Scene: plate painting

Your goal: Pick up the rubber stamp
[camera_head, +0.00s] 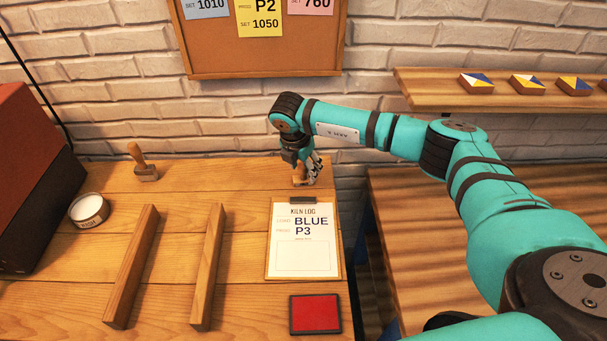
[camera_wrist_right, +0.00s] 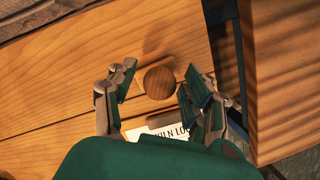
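A rubber stamp with a wooden handle (camera_head: 299,176) stands at the back of the table just above the clipboard. In the right wrist view, a round wooden knob on a wooden base (camera_wrist_right: 158,83) shows from above. My right gripper (camera_head: 310,172) is down at this stamp and partly hides it. In the right wrist view, its fingers (camera_wrist_right: 159,72) are apart, one on each side of the knob, with gaps visible. A second stamp (camera_head: 145,165), with a wooden handle and a greyish base, stands upright at the back left. My left gripper is not in view.
A clipboard (camera_head: 303,258) reading KILN LOG, BLUE, P3 lies before the gripper, with a red ink pad (camera_head: 315,314) in front. Two wooden bars (camera_head: 132,268) (camera_head: 207,268), a round tin (camera_head: 88,209) and a dark red box (camera_head: 25,175) stand left. A shelf (camera_head: 430,88) with painted tiles is at right.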

